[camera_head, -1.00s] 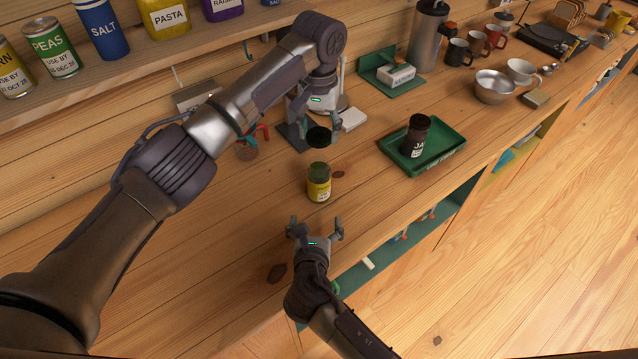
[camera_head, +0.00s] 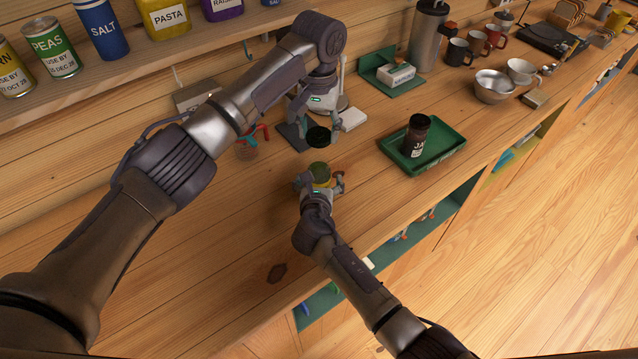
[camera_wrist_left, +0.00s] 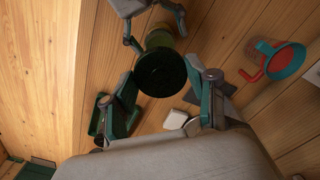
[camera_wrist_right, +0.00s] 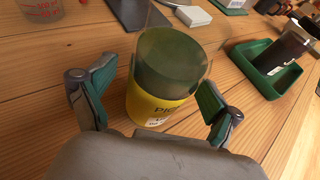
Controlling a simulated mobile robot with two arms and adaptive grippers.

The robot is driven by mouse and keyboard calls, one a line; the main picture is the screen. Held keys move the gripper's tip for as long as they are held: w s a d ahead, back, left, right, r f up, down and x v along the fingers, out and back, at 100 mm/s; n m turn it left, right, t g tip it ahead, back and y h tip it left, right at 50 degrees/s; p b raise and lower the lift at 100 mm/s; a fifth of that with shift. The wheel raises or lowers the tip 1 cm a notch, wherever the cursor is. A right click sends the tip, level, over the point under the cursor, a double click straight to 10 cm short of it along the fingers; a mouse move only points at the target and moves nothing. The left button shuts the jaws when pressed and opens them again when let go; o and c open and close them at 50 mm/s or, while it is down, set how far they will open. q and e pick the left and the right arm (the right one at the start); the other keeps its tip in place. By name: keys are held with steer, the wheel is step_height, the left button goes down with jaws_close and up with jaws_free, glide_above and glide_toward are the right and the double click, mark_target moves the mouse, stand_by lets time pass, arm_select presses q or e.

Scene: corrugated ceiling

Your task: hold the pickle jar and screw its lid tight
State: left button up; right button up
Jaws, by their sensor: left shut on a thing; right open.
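The pickle jar (camera_head: 319,170) stands upright on the wooden counter, open at the top, with a yellow label and green contents. In the right wrist view the jar (camera_wrist_right: 160,85) sits between the fingers of my right gripper (camera_wrist_right: 160,105), which is open with a gap on both sides. My right gripper (camera_head: 320,184) reaches it from the front. My left gripper (camera_head: 317,143) is shut on the dark round lid (camera_head: 318,134) and holds it above the counter, behind the jar and apart from it. The lid also shows in the left wrist view (camera_wrist_left: 160,73).
A green tray (camera_head: 450,150) with a dark jar (camera_head: 416,135) standing in it is to the right. A measuring cup (camera_head: 247,150) with a red handle is at the left. A white block (camera_head: 352,119) lies behind. The counter's front edge is close to the right arm.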

steer(key=shift+w+f, duration=0.1)
steer(key=shift+w, duration=0.1)
steer(key=shift+c, duration=0.3)
jaws_close()
arm_select(q)
glide_above(319, 162)
steer(key=shift+f, duration=2.5)
steer(key=shift+f, duration=0.9)
steer(key=shift+f, duration=0.55)
